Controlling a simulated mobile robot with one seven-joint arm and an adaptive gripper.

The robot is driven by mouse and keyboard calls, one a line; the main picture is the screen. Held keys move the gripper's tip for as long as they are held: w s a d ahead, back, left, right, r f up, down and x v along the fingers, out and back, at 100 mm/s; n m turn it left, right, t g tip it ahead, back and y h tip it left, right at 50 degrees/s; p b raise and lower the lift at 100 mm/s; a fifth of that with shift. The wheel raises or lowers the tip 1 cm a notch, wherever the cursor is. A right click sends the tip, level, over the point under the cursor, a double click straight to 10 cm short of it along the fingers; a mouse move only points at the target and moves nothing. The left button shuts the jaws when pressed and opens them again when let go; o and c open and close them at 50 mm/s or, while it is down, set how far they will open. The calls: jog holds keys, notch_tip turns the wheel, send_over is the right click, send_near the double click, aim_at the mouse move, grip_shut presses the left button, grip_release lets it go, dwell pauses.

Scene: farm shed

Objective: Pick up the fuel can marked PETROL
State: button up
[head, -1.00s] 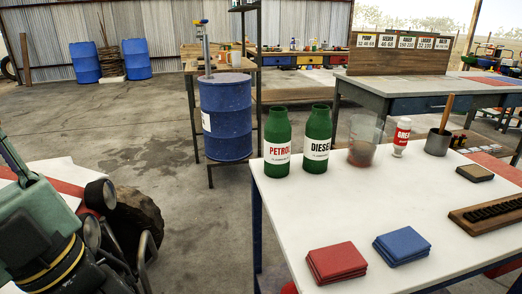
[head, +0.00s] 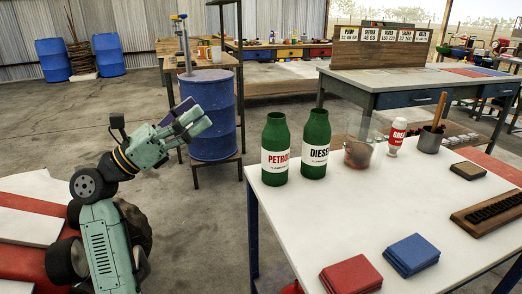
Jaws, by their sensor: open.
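The fuel can marked PETROL (head: 275,150) is a green bottle-shaped can with a white label and red lettering. It stands upright near the left end of the white table (head: 310,222). A like green can marked DIESEL (head: 315,145) stands close at its right, with black lettering. My gripper (head: 192,116) is open and empty, raised left of the table in the head view. It is to the left of the PETROL can in the picture and apart from it.
A clear cup (head: 359,153), a white bottle with a red label (head: 397,136) and a grey pot (head: 431,139) stand right of the cans. Red cloths (head: 350,275) and blue cloths (head: 411,254) lie in front. A blue drum (head: 210,140) stands behind my gripper.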

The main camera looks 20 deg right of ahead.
aim_at(263, 154)
jog(key=w+d+f+g+y, duration=0.1)
jog(key=d+f+y, duration=0.1)
jog(key=d+f, duration=0.3)
jog(key=w+d+f+m+g+y+p, duration=0.1)
jog(key=w+d+f, duration=0.1)
jog(key=d+f, duration=0.2)
jog(key=w+d+f+m+g+y, duration=0.1)
jog(key=d+f+y, duration=0.1)
jog(key=d+f, duration=0.3)
jog(key=shift+w+d+f+y+p, duration=0.3)
jog(key=shift+w+p, duration=0.1)
jog(key=d+p, duration=0.1)
jog(key=d, duration=0.1)
jog(key=d+p, duration=0.1)
jog(key=d, duration=0.2)
jog(key=shift+w+f, duration=0.15)
jog(key=shift+w, duration=0.05)
jog(key=c, duration=1.5)
jog(key=shift+r, duration=0.25)
jog(key=shift+r+b, duration=0.5)
jog(key=shift+r, duration=0.6)
jog(key=shift+w+a+r+b, duration=0.5)
jog(key=shift+w+a, duration=0.75)
jog(key=shift+a, duration=1.1)
jog(key=shift+w+a+r+b, duration=0.3)
jog(key=shift+w+a+b, duration=0.3)
jog(key=shift+w+a, duration=1.2)
jog(key=shift+w+a+r+b, duration=0.4)
jog(key=shift+w+a+b, duration=0.25)
jog(key=shift+a, duration=2.2)
